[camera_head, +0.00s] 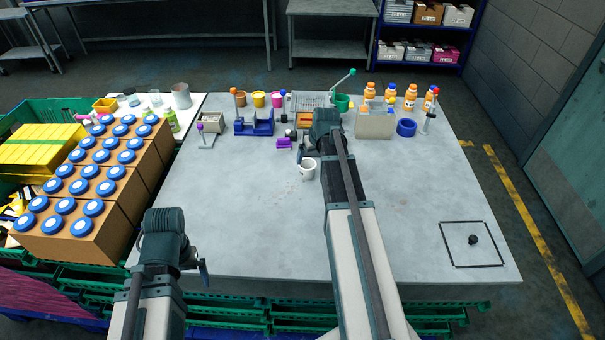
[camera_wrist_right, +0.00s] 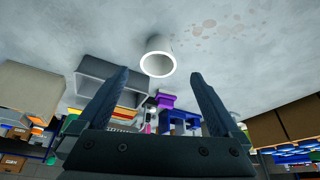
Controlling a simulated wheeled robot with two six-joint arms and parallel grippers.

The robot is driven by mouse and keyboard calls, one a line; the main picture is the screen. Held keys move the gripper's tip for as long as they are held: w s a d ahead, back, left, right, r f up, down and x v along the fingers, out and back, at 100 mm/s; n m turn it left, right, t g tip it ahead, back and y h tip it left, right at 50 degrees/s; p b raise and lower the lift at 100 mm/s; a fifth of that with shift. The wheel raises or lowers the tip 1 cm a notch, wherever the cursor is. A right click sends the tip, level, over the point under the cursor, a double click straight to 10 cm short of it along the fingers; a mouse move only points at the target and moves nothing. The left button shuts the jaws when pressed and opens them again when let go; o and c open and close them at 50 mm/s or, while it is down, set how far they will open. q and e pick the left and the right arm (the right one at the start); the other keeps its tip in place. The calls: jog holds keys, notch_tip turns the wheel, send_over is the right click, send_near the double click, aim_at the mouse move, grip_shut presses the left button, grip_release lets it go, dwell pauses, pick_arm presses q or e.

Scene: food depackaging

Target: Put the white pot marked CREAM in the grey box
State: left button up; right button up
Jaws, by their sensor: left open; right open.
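A small white pot (camera_head: 307,169) stands on the grey table just in front of my right gripper (camera_head: 303,150). In the right wrist view the pot (camera_wrist_right: 157,60) is ahead of the two fingertips (camera_wrist_right: 157,78), apart from them; no CREAM lettering is legible. My right gripper is open and empty. A grey box (camera_wrist_right: 88,68) shows beside the pot in the right wrist view, partly behind a finger; in the head view my right arm seems to hide it. My left gripper (camera_head: 204,270) is open near the table's front left edge, with nothing visible in it.
A blue fixture (camera_head: 254,124) and a purple item (camera_head: 284,142) are behind the pot. Cartons with blue lids (camera_head: 98,200) border the left. The front middle table is clear.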

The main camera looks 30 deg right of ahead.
aim_at(308, 166)
jog(key=b+x, duration=0.4)
jog(key=x, duration=0.2)
jog(key=shift+d+b, duration=0.1)
jog(key=shift+b, duration=0.2)
jog(key=shift+w+f, duration=0.15)
jog(key=shift+f, duration=0.15)
jog(key=shift+b, duration=0.3)
jog(key=b+x, duration=0.4)
jog(key=x, duration=0.1)
jog(key=shift+w+d+b, duration=0.1)
jog(key=shift+w+b, duration=0.2)
jog(key=shift+w, duration=0.05)
jog(key=shift+r, duration=0.1)
jog(key=shift+c, duration=0.2)
jog(key=c, duration=1.3)
